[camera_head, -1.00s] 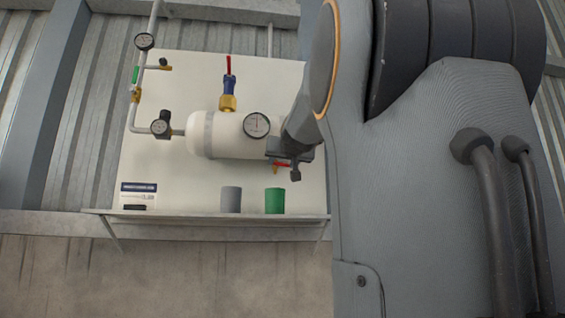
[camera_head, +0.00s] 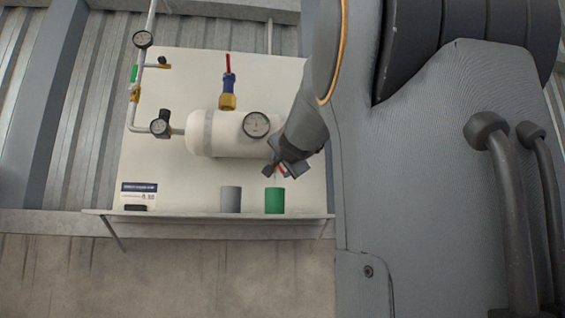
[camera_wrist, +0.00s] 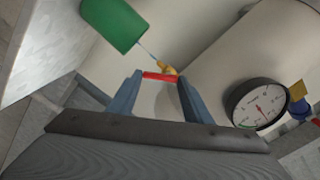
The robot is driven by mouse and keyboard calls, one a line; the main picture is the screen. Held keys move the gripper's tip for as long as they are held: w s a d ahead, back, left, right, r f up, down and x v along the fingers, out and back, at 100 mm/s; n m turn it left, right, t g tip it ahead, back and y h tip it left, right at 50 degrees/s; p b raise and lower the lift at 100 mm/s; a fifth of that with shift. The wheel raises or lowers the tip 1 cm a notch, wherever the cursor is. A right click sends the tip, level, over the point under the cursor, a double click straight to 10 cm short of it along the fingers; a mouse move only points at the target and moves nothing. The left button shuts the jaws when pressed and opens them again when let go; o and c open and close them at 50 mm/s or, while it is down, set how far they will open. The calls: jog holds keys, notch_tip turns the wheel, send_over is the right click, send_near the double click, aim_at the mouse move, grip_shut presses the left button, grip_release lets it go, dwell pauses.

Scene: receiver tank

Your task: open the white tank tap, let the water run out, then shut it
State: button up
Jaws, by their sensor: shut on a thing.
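The white tank (camera_head: 228,148) lies level against the pale board, with a round gauge (camera_head: 256,125) on it. Its brass tap (camera_wrist: 168,69) shows in the wrist view, with a red handle (camera_wrist: 160,76) between my fingertips. My gripper (camera_head: 279,169) is shut on this handle and turned at a tilt below the tank's right end; it also shows in the wrist view (camera_wrist: 161,79). A thin pale stream (camera_wrist: 147,52) runs from the tap towards the green cup (camera_head: 275,201). The cup stands on the shelf below; its inside is hidden.
A grey cup (camera_head: 231,199) stands just left of the green one on the narrow shelf (camera_head: 180,214). A blue and brass valve with a red lever (camera_head: 228,66) rises above the tank. Pipes with gauges (camera_head: 143,40) run at the left.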

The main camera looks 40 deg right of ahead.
jog(key=shift+f+m, duration=0.15)
jog(key=shift+m, duration=0.55)
jog(key=o, duration=1.1)
jog(key=shift+c, duration=0.2)
jog(key=shift+a, duration=0.1)
jog(key=b+v, duration=0.1)
jog(key=v, duration=0.6)
jog(key=shift+s, duration=0.35)
jog(key=shift+a, duration=0.1)
